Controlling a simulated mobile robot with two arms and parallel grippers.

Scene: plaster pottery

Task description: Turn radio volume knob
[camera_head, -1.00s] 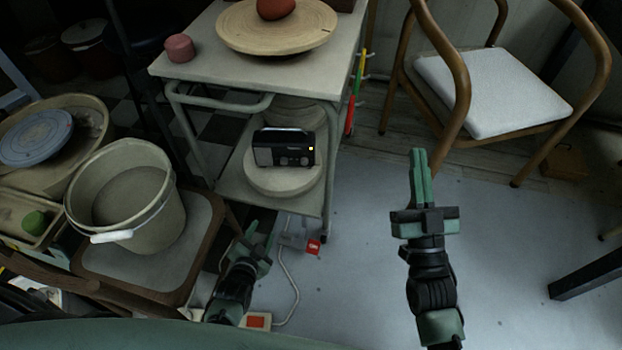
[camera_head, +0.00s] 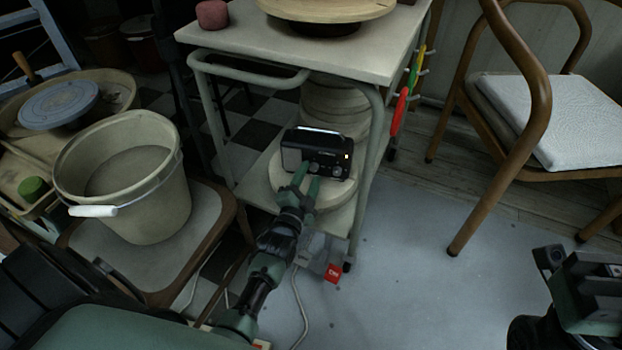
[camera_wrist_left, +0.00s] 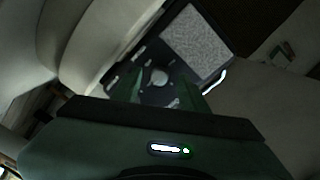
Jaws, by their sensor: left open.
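A black radio (camera_head: 330,141) stands upright on a round pale slab (camera_head: 345,186) on the cart's lower shelf. Its small knobs (camera_head: 337,171) are low on the front, partly hidden by my left gripper (camera_head: 307,176). That gripper is open, with its fingertips right at the radio's front. In the left wrist view the radio (camera_wrist_left: 195,42) shows its grey speaker and a round light knob (camera_wrist_left: 159,77). The knob appears between the two green fingers of the left gripper (camera_wrist_left: 163,92); contact cannot be told. My right gripper (camera_head: 590,280) is at the lower right, away from the radio; its jaws are unclear.
The cart's top (camera_head: 300,50) overhangs the radio, and a cart leg (camera_head: 366,180) stands to its right. A bucket (camera_head: 130,180) sits on a chair at left. A wooden chair (camera_head: 530,120) is at right. A cable (camera_head: 299,310) lies on the clear floor.

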